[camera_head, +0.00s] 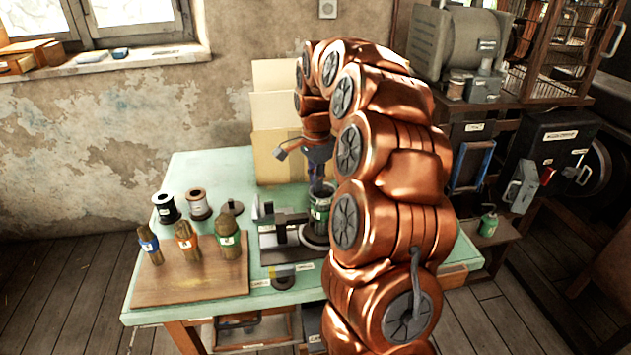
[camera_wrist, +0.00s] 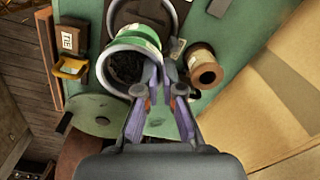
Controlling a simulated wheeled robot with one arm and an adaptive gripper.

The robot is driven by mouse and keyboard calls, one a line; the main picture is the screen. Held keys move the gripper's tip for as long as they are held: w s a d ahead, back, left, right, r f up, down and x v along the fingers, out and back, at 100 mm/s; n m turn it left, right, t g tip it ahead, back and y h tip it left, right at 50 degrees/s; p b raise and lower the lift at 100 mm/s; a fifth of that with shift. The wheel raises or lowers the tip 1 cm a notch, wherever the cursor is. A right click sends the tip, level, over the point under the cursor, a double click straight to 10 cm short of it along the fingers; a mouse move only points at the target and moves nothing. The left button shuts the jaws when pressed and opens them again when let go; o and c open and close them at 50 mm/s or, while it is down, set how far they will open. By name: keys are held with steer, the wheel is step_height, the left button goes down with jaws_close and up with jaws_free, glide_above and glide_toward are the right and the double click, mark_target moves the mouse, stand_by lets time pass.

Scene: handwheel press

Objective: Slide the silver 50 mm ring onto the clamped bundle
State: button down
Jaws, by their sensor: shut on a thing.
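My gripper (camera_head: 317,184) points down over the right part of the bench. In the wrist view its fingertips (camera_wrist: 161,74) are shut on the right edge of a silver-rimmed ring (camera_wrist: 104,70) with a green band and white label. The green band also shows in the head view (camera_head: 319,214), above a dark round base. Dark, rough matter shows inside the ring's opening (camera_wrist: 128,68). It may be the end of the clamped bundle, but I cannot tell whether the ring surrounds it. The grey clamp fixture (camera_head: 280,234) stands just left of the ring.
A wooden board (camera_head: 190,285) holds three bundles with blue, orange and green bands at the left. A black spool (camera_head: 166,207) and a brown spool (camera_head: 199,204) stand behind it. Cardboard panels (camera_head: 275,108) rise at the back. The bench's back left is clear.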

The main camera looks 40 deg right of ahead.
steer(key=shift+s+a+f, duration=0.15)
steer(key=shift+s+f, duration=0.05)
steer(key=shift+f, duration=0.4)
steer(key=c, duration=1.5)
jaws_free()
steer(key=shift+c, duration=0.2)
steer(key=o, duration=0.3)
steer(key=shift+w+f, duration=0.1)
steer(key=shift+w, duration=0.05)
steer(key=shift+w+r, duration=0.1)
steer(key=shift+r, duration=0.3)
steer(key=shift+r, duration=0.3)
step_height(320, 180, up, 11)
steer(key=shift+r, duration=0.1)
